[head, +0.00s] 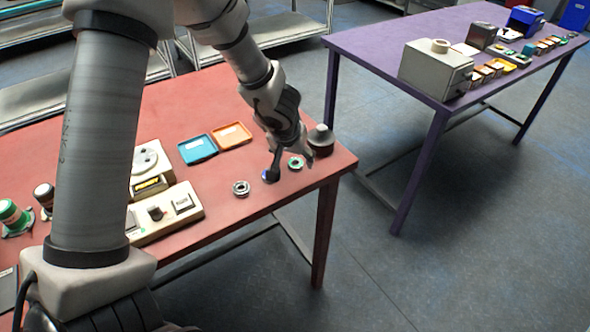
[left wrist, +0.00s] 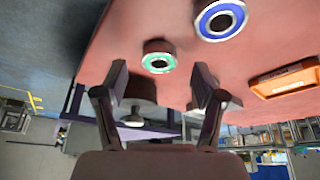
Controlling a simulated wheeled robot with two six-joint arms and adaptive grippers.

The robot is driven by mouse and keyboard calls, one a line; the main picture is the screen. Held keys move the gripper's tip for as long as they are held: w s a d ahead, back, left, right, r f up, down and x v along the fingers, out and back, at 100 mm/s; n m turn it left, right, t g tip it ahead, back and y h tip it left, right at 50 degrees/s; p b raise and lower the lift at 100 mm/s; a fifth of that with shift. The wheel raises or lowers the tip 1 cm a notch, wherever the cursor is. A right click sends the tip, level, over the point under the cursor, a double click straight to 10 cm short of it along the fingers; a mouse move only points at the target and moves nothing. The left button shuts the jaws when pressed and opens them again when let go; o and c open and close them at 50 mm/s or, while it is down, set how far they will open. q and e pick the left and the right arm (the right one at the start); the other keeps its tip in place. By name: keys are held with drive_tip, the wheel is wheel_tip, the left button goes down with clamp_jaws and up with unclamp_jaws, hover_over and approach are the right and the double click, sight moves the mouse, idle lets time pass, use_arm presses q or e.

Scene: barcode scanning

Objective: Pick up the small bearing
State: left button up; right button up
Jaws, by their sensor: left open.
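Three ring bearings lie in a row near the red table's right front edge: a grey one (head: 240,188), a blue-ringed one (head: 270,176) and a green-ringed one (head: 295,163). In the left wrist view the green-ringed bearing (left wrist: 158,60) looks smaller than the blue-ringed bearing (left wrist: 220,19). My left gripper (head: 290,158) is over this end of the table, close to the green-ringed bearing. In the left wrist view its fingers (left wrist: 162,82) are spread with nothing held between them; the green-ringed bearing shows just beyond the gap. My right gripper is not in view.
A dark grey knobbed object (head: 320,141) stands at the table's right corner, close to the gripper. A teal tray (head: 197,149) and an orange tray (head: 231,135) lie behind the bearings. A beige control box (head: 165,213) stands left. A purple table (head: 365,48) is behind.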

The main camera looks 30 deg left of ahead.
use_arm(q)
drive_tip(key=shift+x, duration=1.1)
drive_tip(key=shift+r, duration=0.25)
drive_tip(key=shift+s+r, duration=0.1)
drive_tip(key=shift+s, duration=0.05)
drive_tip(key=shift+c, duration=1.3)
drive_tip(key=c, duration=1)
